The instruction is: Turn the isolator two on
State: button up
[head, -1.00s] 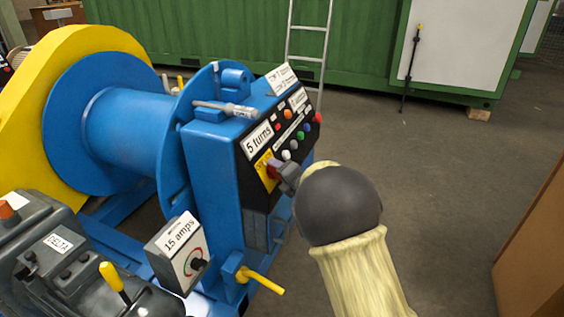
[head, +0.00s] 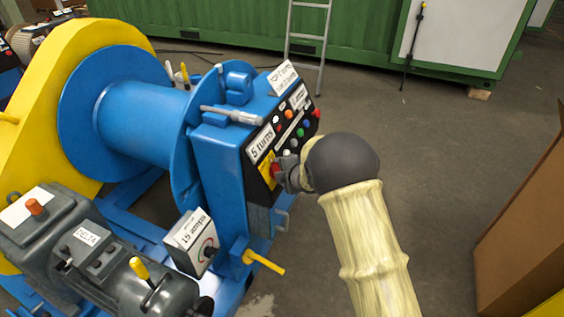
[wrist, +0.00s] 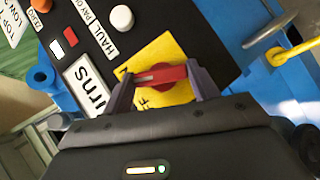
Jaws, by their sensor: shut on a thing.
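The isolator is a red rotary handle (wrist: 162,76) on a yellow plate (wrist: 160,58) on the black control panel. In the wrist view the handle lies roughly level across the picture. My gripper (wrist: 160,84) is shut on it, with one finger at each end of the red bar. In the head view my gripper (head: 281,172) is at the lower part of the panel, and the red handle (head: 275,170) shows just left of the fingers. The plate's writing is partly hidden, so I cannot read a number or the on mark.
The blue winch (head: 222,165) carries the panel, with coloured buttons (head: 299,132) and a "5 turns" label (head: 262,143) above the handle. A yellow lever (head: 264,262) sticks out below. An amps box (head: 190,243) stands lower left. The floor on the right is open up to a brown box (head: 525,235).

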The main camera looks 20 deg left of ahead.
jog(key=shift+w+d+r+m+g+h+p, duration=0.15)
jog(key=shift+m+g+h+p, duration=0.35)
jog(key=shift+p, duration=1.75)
jog(key=shift+s+a+r+m+g+h+p, duration=0.25)
jog(key=shift+m+p, duration=0.55)
jog(key=shift+p, duration=1.45)
jog(key=shift+w+d+f+p, duration=0.1)
jog(key=shift+w+d+p, duration=0.1)
jog(key=shift+p, duration=0.25)
jog(key=shift+f+m+g+p, duration=0.25)
jog(key=shift+m+g+p, duration=0.15)
jog(key=shift+p, duration=0.6)
jog(key=o, duration=1)
jog(key=shift+a, duration=0.1)
jog(key=shift+r, duration=0.1)
jog(key=v, duration=1.7)
jog(key=shift+d, duration=0.25)
